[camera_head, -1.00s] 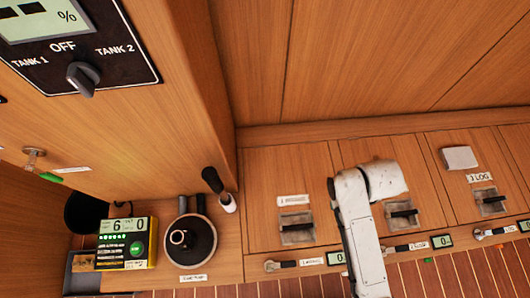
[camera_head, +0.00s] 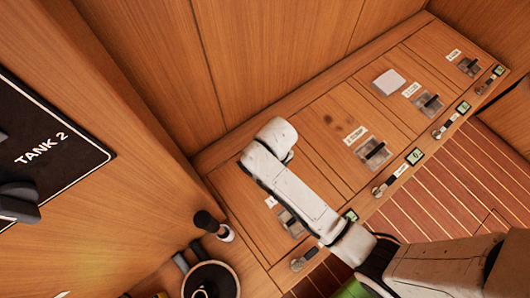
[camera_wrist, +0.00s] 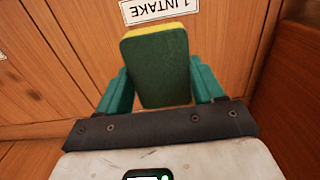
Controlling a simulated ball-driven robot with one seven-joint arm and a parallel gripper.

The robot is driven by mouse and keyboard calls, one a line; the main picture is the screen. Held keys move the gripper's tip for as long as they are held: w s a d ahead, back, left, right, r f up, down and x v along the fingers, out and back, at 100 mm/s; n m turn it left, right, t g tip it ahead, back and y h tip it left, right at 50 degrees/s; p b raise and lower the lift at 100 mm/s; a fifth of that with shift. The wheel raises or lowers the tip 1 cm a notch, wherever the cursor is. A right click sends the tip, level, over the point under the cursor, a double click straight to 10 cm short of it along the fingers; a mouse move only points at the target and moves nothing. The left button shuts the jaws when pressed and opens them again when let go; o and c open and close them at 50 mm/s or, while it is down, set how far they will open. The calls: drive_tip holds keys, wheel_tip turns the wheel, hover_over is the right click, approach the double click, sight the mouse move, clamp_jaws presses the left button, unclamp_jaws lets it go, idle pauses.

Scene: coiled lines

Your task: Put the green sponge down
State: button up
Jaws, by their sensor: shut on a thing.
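The green sponge (camera_wrist: 158,70), dark green with a yellow edge, is in the middle of the wrist view. My gripper (camera_wrist: 161,82) has its two teal fingers on either side of the sponge and is shut on it. The sponge is over the wooden panels, just below the upside-down "1 INTAKE" label (camera_wrist: 160,9) in the picture. I cannot tell whether it touches the wood. In the head view my white arm reaches over the left part of the wooden bench (camera_head: 322,116); neither the gripper nor the sponge can be made out there.
Recessed latches, one of them (camera_head: 372,153), and small green displays (camera_head: 415,156) line the bench. A pale block (camera_head: 389,83) lies farther along it. A dark-handled tool (camera_head: 212,224) and a round dark fitting (camera_head: 210,282) stand at lower left. Bare wood lies between the labels.

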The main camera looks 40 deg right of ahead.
drive_tip(key=w+f, duration=0.1)
drive_tip(key=w+a+f+b, duration=0.1)
drive_tip(key=f, duration=0.1)
drive_tip(key=shift+w+f, duration=0.3)
drive_tip(key=shift+w, duration=0.05)
wheel_tip(320, 180, down, 3)
drive_tip(key=shift+s+r+b, duration=0.1)
drive_tip(key=shift+b, duration=0.5)
drive_tip(key=o, duration=1)
wheel_tip(320, 180, up, 12)
drive_tip(key=p, duration=0.4)
